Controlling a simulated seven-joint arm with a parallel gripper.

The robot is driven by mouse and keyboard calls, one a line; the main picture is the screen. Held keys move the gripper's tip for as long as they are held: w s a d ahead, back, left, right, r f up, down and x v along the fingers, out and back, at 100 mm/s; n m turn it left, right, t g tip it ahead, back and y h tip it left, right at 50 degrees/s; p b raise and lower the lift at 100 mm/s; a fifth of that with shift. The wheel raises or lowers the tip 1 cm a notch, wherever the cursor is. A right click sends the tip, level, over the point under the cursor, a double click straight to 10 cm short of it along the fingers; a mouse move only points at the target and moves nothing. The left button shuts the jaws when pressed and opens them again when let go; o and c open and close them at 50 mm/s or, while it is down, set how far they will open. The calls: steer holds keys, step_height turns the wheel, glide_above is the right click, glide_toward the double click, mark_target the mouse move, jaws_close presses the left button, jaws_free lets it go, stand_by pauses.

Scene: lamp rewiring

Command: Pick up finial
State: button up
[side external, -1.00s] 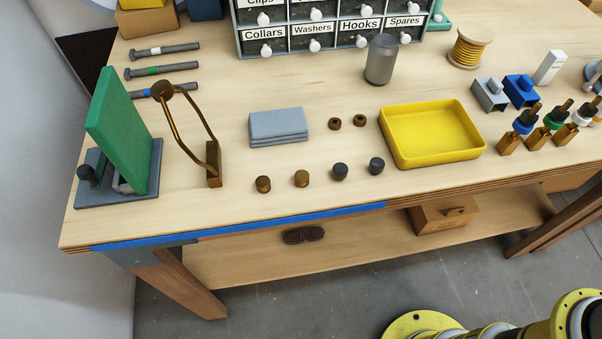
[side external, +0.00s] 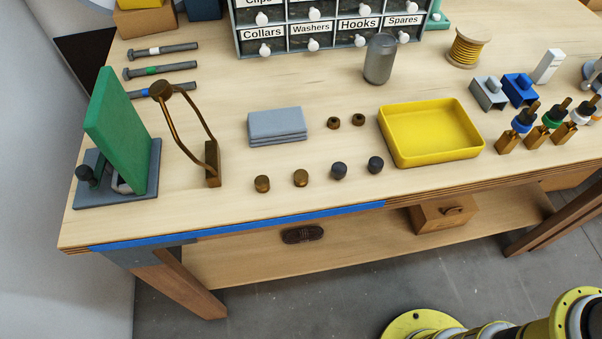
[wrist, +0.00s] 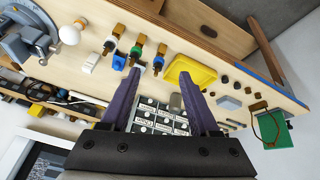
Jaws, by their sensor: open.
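Several small knobs that look like finials stand in a row near the bench's front edge in the side view: two brass knobs (side external: 262,184) (side external: 301,178) and two dark knobs (side external: 339,171) (side external: 376,165). I cannot tell which one the task means. Two small brass pieces (side external: 334,123) with dark tops sit behind them. In the wrist view my gripper (wrist: 160,73) is open and empty, high above the bench and apart from everything on it. The side view does not show my gripper.
A yellow tray (side external: 388,150) lies right of the knobs. A green panel (side external: 119,130), grey cylinder (side external: 380,60) and labelled drawers (side external: 288,30) surround the area. Bare wood lies around the knobs.

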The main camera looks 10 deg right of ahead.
steer(key=w+a+r+n+g+y, duration=0.1)
steer(key=w+a+r+n, duration=0.4)
steer(key=w+a+r, duration=0.4)
steer(key=n+g+h, duration=0.1)
steer(key=n+g, duration=0.3)
steer(key=n, duration=0.5)
glide_above(299, 175)
step_height(299, 175, down, 19)
step_height(299, 175, down, 13)
steer(key=shift+r, duration=0.1)
steer(key=shift+c, duration=0.4)
